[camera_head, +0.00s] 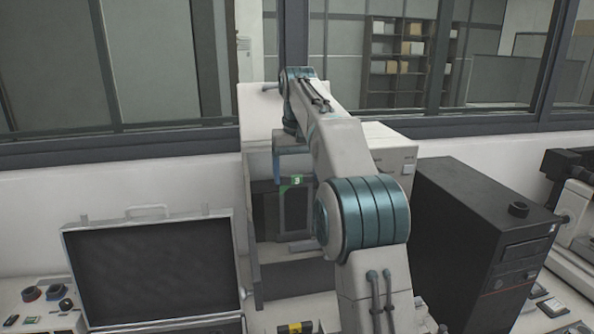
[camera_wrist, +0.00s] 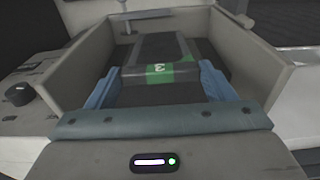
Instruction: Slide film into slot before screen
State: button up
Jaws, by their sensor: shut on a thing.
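The film (camera_head: 296,215) is a dark flat piece with a green corner and a green label bearing a white 3. My gripper (camera_head: 293,166) is shut on its upper, labelled end, partly hidden by my arm in the head view. In the wrist view the blue fingers (camera_wrist: 160,84) clasp the film (camera_wrist: 150,90) on both sides. The pale press housing (camera_head: 258,128) stands behind it, and the film hangs in front of its dark recess (camera_head: 264,218). Grey side walls (camera_wrist: 240,50) flank the film in the wrist view. I cannot tell the slot and screen apart clearly.
An open case (camera_head: 150,265) with a dark lid lining stands at left. A black computer tower (camera_head: 465,235) stands close at right. A small knob (camera_wrist: 19,94) shows beyond the left wall in the wrist view. Windows run behind the bench.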

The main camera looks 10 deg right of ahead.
jog(key=shift+r, duration=0.1)
jog(key=shift+w+p, duration=0.4)
jog(key=shift+p, duration=0.4)
jog(key=shift+w+p, duration=0.35)
jog(key=shift+p, duration=0.15)
jog(key=shift+w, duration=0.75)
jog(key=shift+f, duration=0.25)
jog(key=shift+f+b, duration=0.9)
jog(key=shift+f, duration=0.2)
